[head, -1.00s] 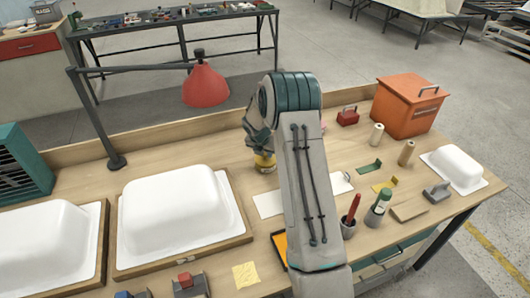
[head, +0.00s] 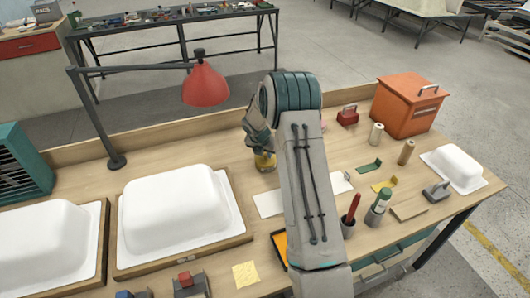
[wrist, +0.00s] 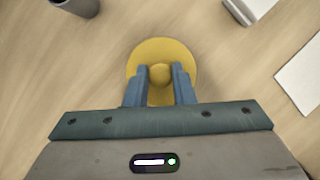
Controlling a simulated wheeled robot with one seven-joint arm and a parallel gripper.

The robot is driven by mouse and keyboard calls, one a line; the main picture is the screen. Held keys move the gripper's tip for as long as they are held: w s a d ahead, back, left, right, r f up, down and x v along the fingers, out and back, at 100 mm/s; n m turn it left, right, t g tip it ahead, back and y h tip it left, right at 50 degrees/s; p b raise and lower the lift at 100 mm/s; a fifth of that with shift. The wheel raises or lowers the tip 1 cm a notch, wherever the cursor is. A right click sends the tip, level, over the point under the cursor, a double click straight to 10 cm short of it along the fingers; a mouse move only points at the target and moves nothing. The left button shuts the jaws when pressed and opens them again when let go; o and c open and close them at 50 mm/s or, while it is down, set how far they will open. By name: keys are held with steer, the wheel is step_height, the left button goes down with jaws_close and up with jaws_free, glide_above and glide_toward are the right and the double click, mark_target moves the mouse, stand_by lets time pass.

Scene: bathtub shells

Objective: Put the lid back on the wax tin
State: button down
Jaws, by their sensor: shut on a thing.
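The yellow lid (wrist: 161,54) is a round disc with a ball-shaped knob, seen from above in the wrist view. My gripper (wrist: 160,76) is shut on the knob, one blue finger on each side. In the head view my gripper points down at the bench, and a yellow round thing (head: 264,163) shows just below it, partly hidden by my arm. The wax tin's body cannot be made out apart from the lid. I cannot tell whether the lid rests on the tin or is held above it.
A white sheet (head: 268,204) lies near my gripper. White tub shells (head: 178,213) stand left. A red lamp (head: 205,85) hangs behind left. A pen cup (head: 347,227), a green-capped bottle (head: 378,208) and an orange box (head: 409,105) are right.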

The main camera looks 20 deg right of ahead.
steer(key=c, duration=0.7)
jaws_free()
steer(key=shift+o, duration=0.2)
steer(key=shift+r, duration=0.15)
steer(key=shift+r+p, duration=2.8)
steer(key=shift+r, duration=0.6)
jaws_close()
